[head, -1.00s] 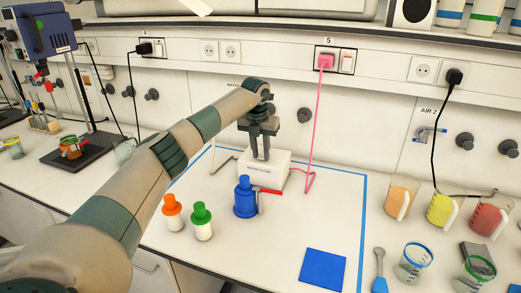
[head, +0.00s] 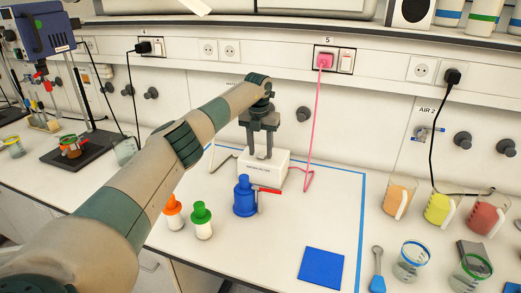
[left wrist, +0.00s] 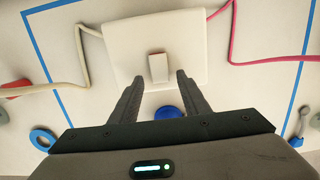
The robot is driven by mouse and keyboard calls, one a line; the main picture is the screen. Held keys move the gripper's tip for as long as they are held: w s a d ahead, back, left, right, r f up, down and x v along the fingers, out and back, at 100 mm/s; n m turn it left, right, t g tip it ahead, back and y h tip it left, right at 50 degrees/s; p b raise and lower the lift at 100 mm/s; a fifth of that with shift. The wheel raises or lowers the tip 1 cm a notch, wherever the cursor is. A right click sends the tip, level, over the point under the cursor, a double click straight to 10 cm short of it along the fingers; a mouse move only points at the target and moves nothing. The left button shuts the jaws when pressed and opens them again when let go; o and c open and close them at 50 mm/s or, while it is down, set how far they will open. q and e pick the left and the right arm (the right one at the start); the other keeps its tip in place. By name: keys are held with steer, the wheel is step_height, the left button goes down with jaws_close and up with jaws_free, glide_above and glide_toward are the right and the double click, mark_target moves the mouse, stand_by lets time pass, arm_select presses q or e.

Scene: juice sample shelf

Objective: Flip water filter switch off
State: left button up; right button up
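The water filter (head: 270,178) is a white box on the bench, with its label facing front. Its small pale rocker switch (left wrist: 158,68) shows on top in the left wrist view; in the head view I cannot make it out behind my fingers. My left gripper (head: 259,156) points down over the box. In the left wrist view its two dark fingers (left wrist: 159,80) are apart with nothing between them, and the switch appears just beyond and between their tips. I cannot tell whether they touch the box. My right gripper is not in view.
A blue bottle (head: 244,198) stands close in front of the filter. White bottles with orange (head: 172,205) and green (head: 202,216) caps stand left. A pink cord (head: 315,120) runs from the filter to the wall socket. Juice beakers (head: 441,209) are at right.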

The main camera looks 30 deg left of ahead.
arm_select(q)
steer(key=shift+r+b, duration=0.35)
steer(key=shift+r, duration=0.45)
step_height(320, 180, up, 16)
steer(key=s+b, duration=0.1)
steer(key=b, duration=0.2)
steer(key=shift+s+d+f, duration=0.15)
steer(key=shift+s+d, duration=0.05)
steer(key=shift+s, duration=0.15)
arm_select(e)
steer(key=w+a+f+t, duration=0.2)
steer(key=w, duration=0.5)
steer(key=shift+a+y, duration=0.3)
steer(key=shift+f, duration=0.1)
